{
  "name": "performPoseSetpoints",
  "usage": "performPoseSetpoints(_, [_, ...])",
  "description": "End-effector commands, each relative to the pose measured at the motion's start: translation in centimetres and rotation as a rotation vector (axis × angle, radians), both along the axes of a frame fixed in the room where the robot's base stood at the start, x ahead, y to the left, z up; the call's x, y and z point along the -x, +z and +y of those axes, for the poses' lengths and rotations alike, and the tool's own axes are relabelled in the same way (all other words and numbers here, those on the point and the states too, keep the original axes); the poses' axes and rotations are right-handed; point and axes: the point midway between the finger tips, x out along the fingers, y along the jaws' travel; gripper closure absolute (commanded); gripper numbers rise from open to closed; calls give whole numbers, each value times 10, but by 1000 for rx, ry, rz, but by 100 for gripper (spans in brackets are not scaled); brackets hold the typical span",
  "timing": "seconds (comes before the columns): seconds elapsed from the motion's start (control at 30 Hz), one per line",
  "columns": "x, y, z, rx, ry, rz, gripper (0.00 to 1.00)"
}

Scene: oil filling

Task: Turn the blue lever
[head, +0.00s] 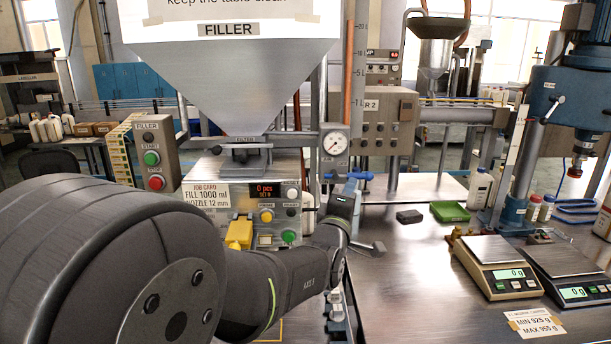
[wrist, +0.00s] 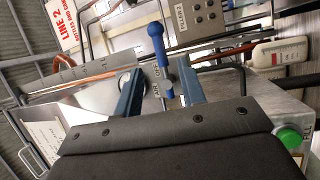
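The blue lever (head: 350,176) sticks out beside the filler's front panel, just below the round gauge. In the wrist view the blue lever (wrist: 157,40) rises from a metal stem between and beyond my two blue fingertips. My gripper (wrist: 159,76) is open, one finger on each side of the lever's line, with gaps visible on both sides. In the head view my gripper (head: 344,194) is close below the lever; its fingers are mostly hidden there, so contact cannot be told.
The filler's control panel (head: 270,205) with a yellow nozzle part (head: 240,233) and green button (head: 289,236) is to the left. The pressure gauge (head: 335,142) is above the lever. A green tray (head: 450,211) and scales (head: 498,268) stand right; table between is mostly clear.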

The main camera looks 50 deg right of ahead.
Motion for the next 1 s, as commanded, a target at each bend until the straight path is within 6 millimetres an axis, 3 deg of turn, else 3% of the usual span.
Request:
performPoseSetpoints(0.2, [-17,7,-42,-1,0,0,63])
performPoseSetpoints(0.4, [-27,12,-66,-1,0,0,63])
performPoseSetpoints(0.87, [-31,14,-76,-1,0,-1,63])
performPoseSetpoints(1.0, [-31,14,-75,-1,0,-1,91])
